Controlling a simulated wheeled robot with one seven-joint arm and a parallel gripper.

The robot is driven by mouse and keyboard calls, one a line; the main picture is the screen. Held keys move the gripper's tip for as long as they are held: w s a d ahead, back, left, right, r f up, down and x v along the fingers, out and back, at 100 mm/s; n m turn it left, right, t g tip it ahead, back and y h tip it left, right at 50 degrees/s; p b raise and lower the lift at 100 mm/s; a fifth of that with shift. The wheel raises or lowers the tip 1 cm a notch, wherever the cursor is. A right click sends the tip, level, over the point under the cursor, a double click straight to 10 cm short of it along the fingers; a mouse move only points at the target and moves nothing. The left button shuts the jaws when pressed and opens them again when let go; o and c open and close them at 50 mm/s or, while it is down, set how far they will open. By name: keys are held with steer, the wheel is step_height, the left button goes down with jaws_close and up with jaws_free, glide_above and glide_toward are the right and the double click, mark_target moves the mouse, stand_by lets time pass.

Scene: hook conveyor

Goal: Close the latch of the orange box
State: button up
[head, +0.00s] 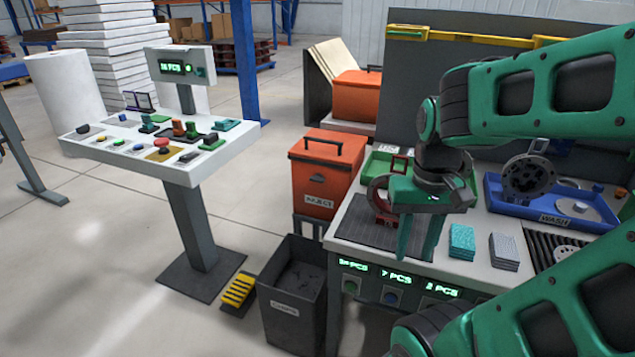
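An orange box (325,180) with a dark handle on top and a "REJECT" label stands left of the workbench. A small dark round part (317,178), possibly its latch, shows on its front; whether it is closed is too small to tell. A second orange box (359,97) with a dark handle sits farther back, with no latch visible on it. My gripper (420,248) hangs over the left part of the bench, to the right of and apart from the reject box. Its green fingers point down with a gap between them, and nothing shows held.
The workbench (340,222) holds a blue wash tray (510,207), a green tray (378,165), and teal and grey pads. A control console (165,135) stands left. A dark scrap bin (295,300) and yellow pedal (238,290) are on the floor. The floor between console and boxes is clear.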

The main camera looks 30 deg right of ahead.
steer(key=shift+a, duration=0.15)
steer(key=shift+o, duration=0.9)
steer(key=o, duration=0.6)
steer(key=shift+s+r, duration=0.2)
steer(key=shift+s, duration=0.05)
steer(key=shift+c, duration=0.2)
steer(key=shift+o, duration=0.7)
steer(key=shift+w+r, duration=0.1)
steer(key=shift+w, duration=0.15)
steer(key=w+d+f+m+t+h, duration=0.1)
steer(key=w+f+t+h, duration=0.15)
steer(key=w, duration=1.35)
steer(key=w+d+f+m+t+h, duration=0.1)
steer(key=w+f+h, duration=0.25)
steer(key=w, duration=1.25)
steer(key=m+t+h, duration=0.2)
steer(key=t+h, duration=0.6)
glide_toward(316, 181)
steer(key=x, duration=0.9)
